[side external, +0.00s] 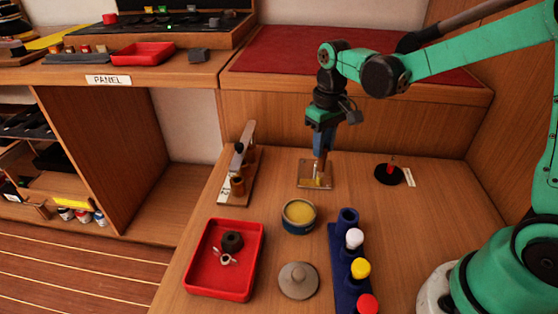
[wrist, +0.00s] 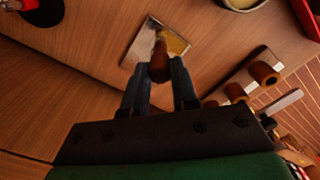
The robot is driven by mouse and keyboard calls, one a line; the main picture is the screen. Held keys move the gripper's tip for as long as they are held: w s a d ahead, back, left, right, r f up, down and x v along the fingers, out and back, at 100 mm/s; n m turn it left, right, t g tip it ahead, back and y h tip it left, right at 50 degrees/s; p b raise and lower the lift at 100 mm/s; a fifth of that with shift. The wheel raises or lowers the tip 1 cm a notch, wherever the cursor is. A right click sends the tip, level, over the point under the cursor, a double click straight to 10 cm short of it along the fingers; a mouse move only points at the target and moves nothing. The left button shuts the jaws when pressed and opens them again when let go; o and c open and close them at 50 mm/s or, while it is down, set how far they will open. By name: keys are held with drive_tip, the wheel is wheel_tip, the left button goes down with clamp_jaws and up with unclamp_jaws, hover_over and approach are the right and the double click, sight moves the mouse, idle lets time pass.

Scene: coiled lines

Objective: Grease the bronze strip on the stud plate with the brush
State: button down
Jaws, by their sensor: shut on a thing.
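My gripper (side external: 322,147) is shut on the brush, its blue fingers on either side of the brown handle in the wrist view (wrist: 159,78). The brush (side external: 319,168) points down, its tip at or just above the square metal stud plate (side external: 303,182). In the wrist view the brush (wrist: 160,62) overlaps the middle of the plate (wrist: 137,50). A yellowish patch (wrist: 176,43) shows on the plate beside the brush; whether it is the bronze strip or grease I cannot tell. The brush hides part of it. An open tin of yellow grease (side external: 299,212) stands nearer the camera.
A red tray (side external: 206,283) with a dark knob and a wing nut, a grey lid (side external: 298,281) and a blue rack (side external: 341,272) with coloured caps lie in front. A bracket (side external: 238,165) stands left, a black round base (side external: 389,175) right. Bare wood surrounds the plate.

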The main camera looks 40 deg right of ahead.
drive_tip(key=shift+r, duration=3.5)
drive_tip(key=a+r, duration=0.2)
drive_tip(key=a, duration=0.1)
drive_tip(key=shift+s+r, duration=0.2)
drive_tip(key=shift+r, duration=0.15)
drive_tip(key=d+f, duration=0.1)
drive_tip(key=f, duration=0.1)
drive_tip(key=d+f, duration=0.1)
drive_tip(key=f, duration=0.1)
drive_tip(key=shift+d, duration=0.4)
drive_tip(key=shift+f, duration=2.25)
